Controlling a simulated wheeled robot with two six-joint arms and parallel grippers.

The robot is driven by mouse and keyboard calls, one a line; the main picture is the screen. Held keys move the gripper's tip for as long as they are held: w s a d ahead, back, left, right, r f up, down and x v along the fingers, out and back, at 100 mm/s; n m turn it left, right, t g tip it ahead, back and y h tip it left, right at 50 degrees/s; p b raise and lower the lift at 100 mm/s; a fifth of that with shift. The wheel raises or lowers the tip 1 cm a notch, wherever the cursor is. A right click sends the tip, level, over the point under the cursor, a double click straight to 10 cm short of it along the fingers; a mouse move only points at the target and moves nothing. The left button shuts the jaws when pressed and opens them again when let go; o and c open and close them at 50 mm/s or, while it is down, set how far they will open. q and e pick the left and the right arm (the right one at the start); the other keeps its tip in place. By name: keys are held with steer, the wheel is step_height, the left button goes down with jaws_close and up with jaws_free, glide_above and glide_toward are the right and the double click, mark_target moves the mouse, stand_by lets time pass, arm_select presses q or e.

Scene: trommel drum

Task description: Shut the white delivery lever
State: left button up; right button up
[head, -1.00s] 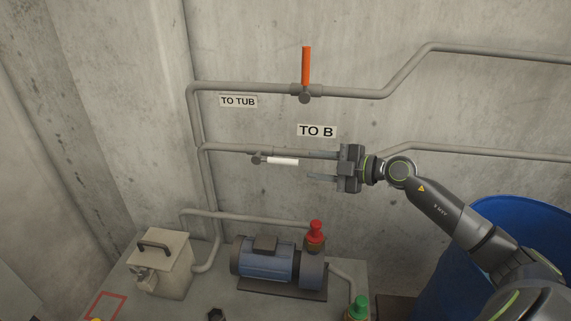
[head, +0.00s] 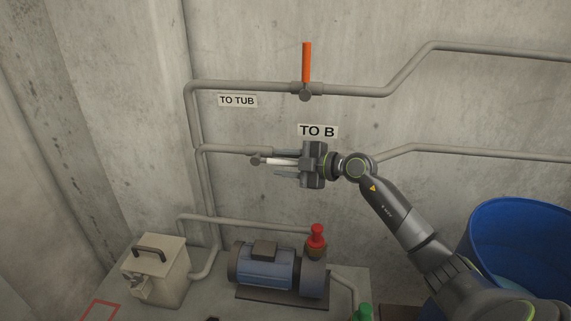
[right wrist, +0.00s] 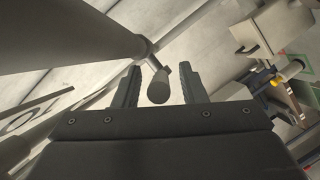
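The white delivery lever (head: 279,161) lies level along the lower pipe marked "TO B", its pivot at its left end. My right gripper (head: 284,163) has come in from the right and its two open fingers straddle the lever's free end. In the right wrist view the lever's round end (right wrist: 158,88) sits between the two fingers (right wrist: 158,86), with a gap on each side. My left gripper is not in view.
An orange lever (head: 306,63) stands upright on the upper "TO TUB" pipe. Below are a blue pump (head: 263,268) with a red knob (head: 317,236) and a beige box (head: 156,268). A blue barrel (head: 478,235) stands at right. The concrete wall is close behind the pipes.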

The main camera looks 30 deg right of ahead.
jaws_close()
steer(key=shift+f, duration=0.15)
steer(key=shift+f+t+y+b, duration=0.3)
steer(key=shift+f+t+b, duration=0.25)
steer(key=shift+b, duration=0.5)
steer(key=shift+w+a+f+m+t+y+b, duration=0.2)
steer(key=shift+f+m+t+y+b, duration=0.45)
steer(key=shift+b, duration=1.25)
steer(key=shift+w+a+f+m+t+y+b, duration=0.15)
steer(key=shift+f+t+b, duration=0.5)
steer(key=shift+b, duration=1.25)
steer(key=shift+w+a+f+m+t+y+b, duration=0.1)
steer(key=shift+a+f+m+t+y+b, duration=0.3)
steer(key=shift+t+b, duration=1.05)
steer(key=shift+d+r+g+b, duration=0.1)
steer(key=shift+d+g+b, duration=0.05)
steer(key=shift+g+b, duration=0.35)
jaws_free()
